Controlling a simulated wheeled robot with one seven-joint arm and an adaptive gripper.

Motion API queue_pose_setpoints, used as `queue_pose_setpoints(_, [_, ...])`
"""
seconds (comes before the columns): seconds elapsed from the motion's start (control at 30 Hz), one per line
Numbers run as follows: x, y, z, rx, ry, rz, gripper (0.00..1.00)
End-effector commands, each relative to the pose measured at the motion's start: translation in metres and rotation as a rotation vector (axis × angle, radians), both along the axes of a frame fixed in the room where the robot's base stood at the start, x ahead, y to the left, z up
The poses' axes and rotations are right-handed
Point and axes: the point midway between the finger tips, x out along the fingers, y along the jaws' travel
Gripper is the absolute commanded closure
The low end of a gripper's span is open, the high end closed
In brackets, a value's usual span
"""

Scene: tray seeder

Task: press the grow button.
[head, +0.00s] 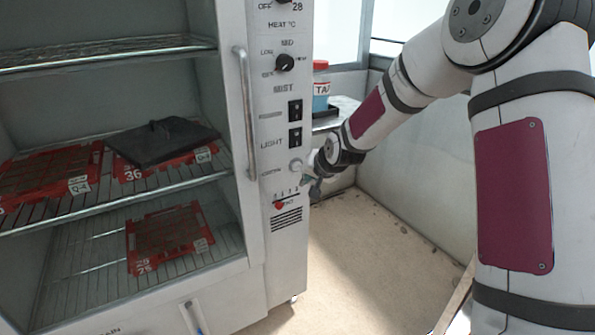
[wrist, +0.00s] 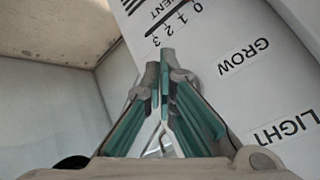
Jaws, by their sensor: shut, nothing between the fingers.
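The grow button (head: 296,166) is a pale round button on the white control panel of the cabinet, to the right of its small label and below the light switch. My gripper (head: 306,180) is shut and empty beside the panel's right edge, just below and right of the button in the head view. Whether it touches the panel cannot be told. In the wrist view my shut fingertips (wrist: 167,56) lie over the panel, left of the GROW label (wrist: 243,57).
A vertical door handle (head: 245,110) stands left of the panel. Red trays (head: 168,238) lie on the cabinet shelves. A blue container (head: 321,90) stands behind. Floor at right is clear.

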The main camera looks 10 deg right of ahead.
Motion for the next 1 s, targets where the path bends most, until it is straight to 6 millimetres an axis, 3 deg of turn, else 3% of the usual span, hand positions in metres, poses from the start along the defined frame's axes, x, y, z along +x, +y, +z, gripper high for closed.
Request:
queue_pose_setpoints(0.3, [0.021,0.007,0.000,-0.001,0.000,0.001,1.00])
queue_pose_setpoints(1.0, [0.022,0.007,0.000,0.000,0.000,0.000,1.00])
